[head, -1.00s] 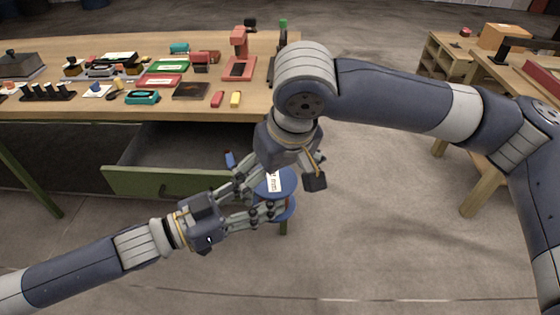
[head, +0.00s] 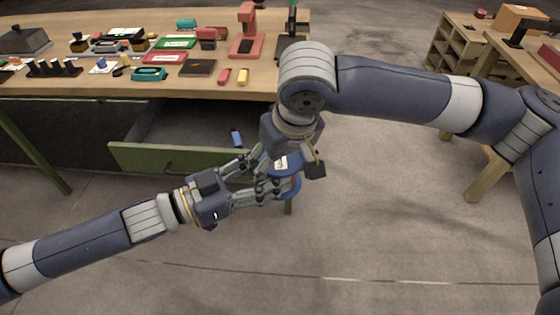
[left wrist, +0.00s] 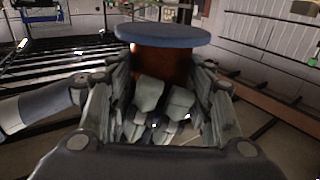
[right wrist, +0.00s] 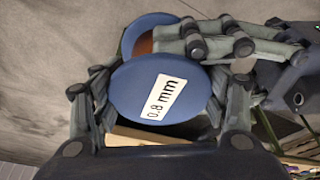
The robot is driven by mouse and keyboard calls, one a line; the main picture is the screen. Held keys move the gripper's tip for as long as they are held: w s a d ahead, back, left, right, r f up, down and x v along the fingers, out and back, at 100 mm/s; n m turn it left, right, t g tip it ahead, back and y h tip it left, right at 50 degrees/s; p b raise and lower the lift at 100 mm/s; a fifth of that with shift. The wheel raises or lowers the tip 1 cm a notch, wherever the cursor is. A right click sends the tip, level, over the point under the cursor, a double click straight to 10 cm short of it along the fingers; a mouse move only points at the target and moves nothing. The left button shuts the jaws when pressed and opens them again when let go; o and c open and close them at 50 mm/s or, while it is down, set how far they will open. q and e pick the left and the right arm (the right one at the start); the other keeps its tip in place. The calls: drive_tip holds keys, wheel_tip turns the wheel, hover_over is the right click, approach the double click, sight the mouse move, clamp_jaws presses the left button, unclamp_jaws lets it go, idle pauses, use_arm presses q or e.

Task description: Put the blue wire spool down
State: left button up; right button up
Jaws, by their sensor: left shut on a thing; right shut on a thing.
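The blue wire spool (head: 291,166) has blue flanges, a copper-brown core and a white label reading 0.8 mm. It hangs in the air in front of the green drawer. My left gripper (head: 268,187) is shut on it from the left; in the left wrist view its fingers flank the brown core (left wrist: 160,63) below a blue flange (left wrist: 163,35). My right gripper (head: 265,165) is shut on it from above; in the right wrist view its fingers flank the labelled flange (right wrist: 130,92). The fingers hide part of the spool.
The open green drawer (head: 140,156) under the workbench (head: 110,86) holds a small blue object (head: 236,138). The bench top carries several tools, trays and a red stand (head: 247,45). Another wooden bench (head: 490,65) stands at the right. The floor between is clear.

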use_arm(q)
drive_tip(key=o, duration=1.6)
drive_tip(key=shift+r, duration=0.15)
